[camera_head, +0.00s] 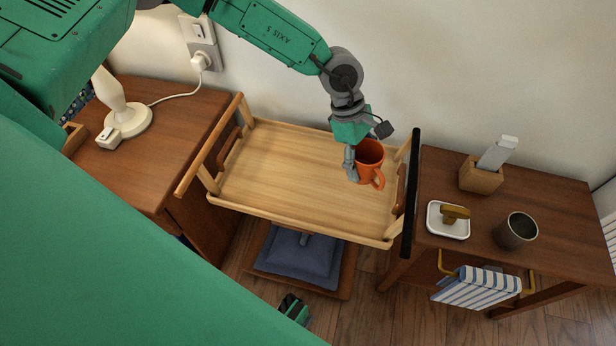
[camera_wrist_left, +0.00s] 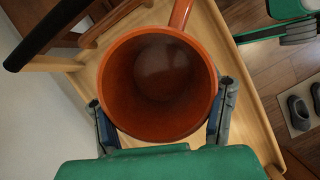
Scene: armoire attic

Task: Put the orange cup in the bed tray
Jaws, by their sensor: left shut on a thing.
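The orange cup (camera_head: 371,154) is over the right end of the wooden bed tray (camera_head: 290,175), upright, with its handle toward the front. I cannot tell whether its base touches the tray floor. My left gripper (camera_head: 364,158) is shut on the cup from the wall side. In the left wrist view the cup (camera_wrist_left: 160,85) is empty and sits between the two fingers of the gripper (camera_wrist_left: 162,118). The tray's floor (camera_wrist_left: 250,100) shows beyond the cup. My right gripper does not show clearly.
The tray spans the gap between a left cabinet (camera_head: 180,150) and a right table (camera_head: 565,190). A metal cup (camera_head: 515,231), white dish (camera_head: 448,220) and wooden holder (camera_head: 480,175) stand on the right table. The tray's middle is clear.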

